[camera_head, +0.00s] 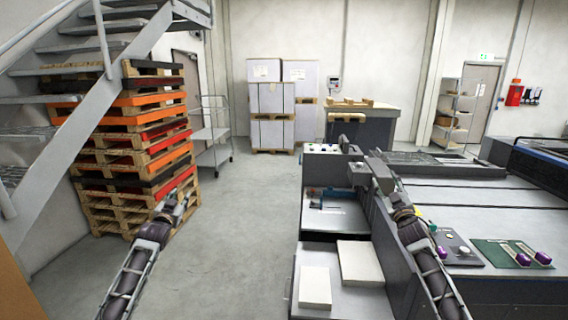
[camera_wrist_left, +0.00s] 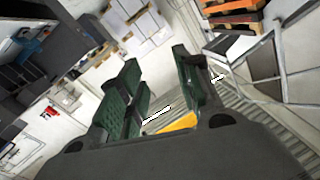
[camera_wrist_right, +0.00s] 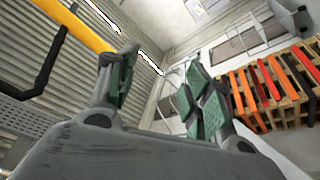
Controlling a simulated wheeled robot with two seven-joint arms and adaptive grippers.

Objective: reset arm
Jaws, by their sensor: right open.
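My left gripper (camera_head: 188,190) is raised over the floor, in front of the pallet stack in the head view. In the left wrist view its green-padded fingers (camera_wrist_left: 160,92) stand apart with nothing between them. My right gripper (camera_head: 352,150) is raised over the left end of the grey machine (camera_head: 470,195). In the right wrist view its green-padded fingers (camera_wrist_right: 160,92) are apart and empty. Both arms reach forward and up. The exact fingertips are small in the head view. Neither gripper touches anything that I can see.
Purple-ended units (camera_head: 523,259) lie on a green mat (camera_head: 490,253) at the machine's right front. Pale blocks (camera_head: 315,286) sit on the low ledge at the front. A pallet stack (camera_head: 115,150) and metal stairs (camera_head: 70,55) stand left. Open floor (camera_head: 245,230) lies between.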

